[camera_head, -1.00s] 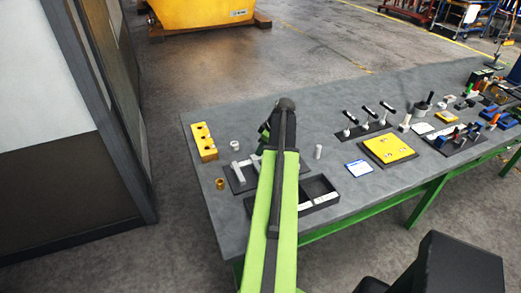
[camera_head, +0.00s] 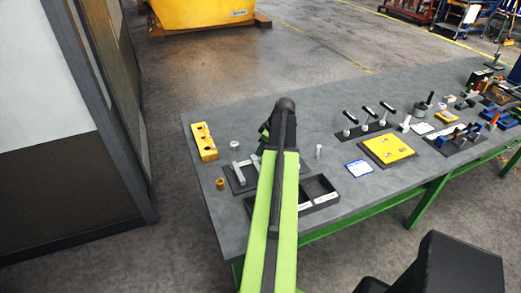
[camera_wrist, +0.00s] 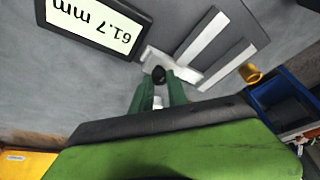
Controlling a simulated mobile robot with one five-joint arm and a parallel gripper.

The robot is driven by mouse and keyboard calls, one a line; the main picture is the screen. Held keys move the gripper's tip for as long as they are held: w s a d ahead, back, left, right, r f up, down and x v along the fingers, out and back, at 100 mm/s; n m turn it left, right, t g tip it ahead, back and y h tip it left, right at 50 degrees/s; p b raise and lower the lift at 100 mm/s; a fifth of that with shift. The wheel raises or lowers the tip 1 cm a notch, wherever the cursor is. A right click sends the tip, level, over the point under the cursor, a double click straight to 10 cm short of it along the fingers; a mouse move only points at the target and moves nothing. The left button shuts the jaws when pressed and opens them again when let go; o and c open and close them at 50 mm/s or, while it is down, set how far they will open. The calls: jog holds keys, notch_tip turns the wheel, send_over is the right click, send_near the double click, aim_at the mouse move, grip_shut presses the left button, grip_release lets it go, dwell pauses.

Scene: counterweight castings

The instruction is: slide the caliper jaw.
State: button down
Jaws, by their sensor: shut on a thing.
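The caliper has two pale grey bars (camera_head: 238,173) on a dark plate (camera_head: 236,185) at the left part of the bench, partly hidden behind my arm in the head view. In the wrist view two pale bars (camera_wrist: 203,35) slant side by side, joined near a pale sliding piece (camera_wrist: 190,74). A dark-framed display (camera_wrist: 95,22) beside them reads 61.7 mm, seen upside down. My gripper (camera_wrist: 159,84) has its green fingers closed around a small part of the caliper jaw, with a dark round top between them. The exact contact is partly hidden. In the head view my arm hides the fingertips.
A yellow block with holes (camera_head: 203,142), a white ring (camera_head: 234,145) and a brass ring (camera_head: 219,184) stand near the caliper. Right of my arm are a dark divided tray (camera_head: 337,200), a pale cylinder (camera_head: 318,152) and a yellow plate (camera_head: 388,149).

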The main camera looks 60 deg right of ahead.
jog(key=shift+w+a, duration=0.15)
jog(key=shift+a, duration=0.1)
jog(key=c, duration=1.3)
grip_release()
jog(key=p+v, duration=1.6)
jog(key=v, duration=0.1)
jog(key=shift+r, duration=0.15)
